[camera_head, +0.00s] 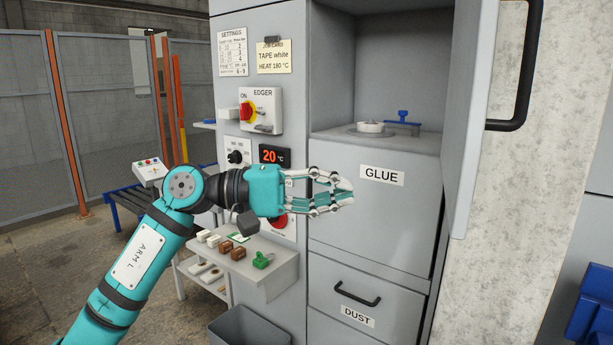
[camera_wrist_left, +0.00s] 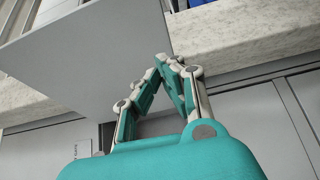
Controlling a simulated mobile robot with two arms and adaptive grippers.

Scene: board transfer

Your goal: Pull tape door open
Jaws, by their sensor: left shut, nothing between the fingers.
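The tape door (camera_head: 475,90) is a tall grey door at the upper right of the machine, and it stands swung wide open. Its black bar handle (camera_head: 525,65) faces right, away from the opening. The compartment (camera_head: 385,75) behind it shows open, with a white ring and a blue part inside. My left gripper (camera_head: 345,192) is shut and empty in front of the GLUE panel, apart from the door and its handle. In the left wrist view my shut fingers (camera_wrist_left: 170,62) show beside a large grey panel (camera_wrist_left: 85,55), which looks like the door. My right gripper is not in view.
The GLUE panel (camera_head: 365,220) and a DUST drawer (camera_head: 365,300) lie below the compartment. A shelf (camera_head: 275,280) with small coloured blocks sticks out under my left forearm. A control panel with a red-yellow EDGER switch (camera_head: 248,110) is left of the compartment. A pale wall (camera_head: 545,150) stands at right.

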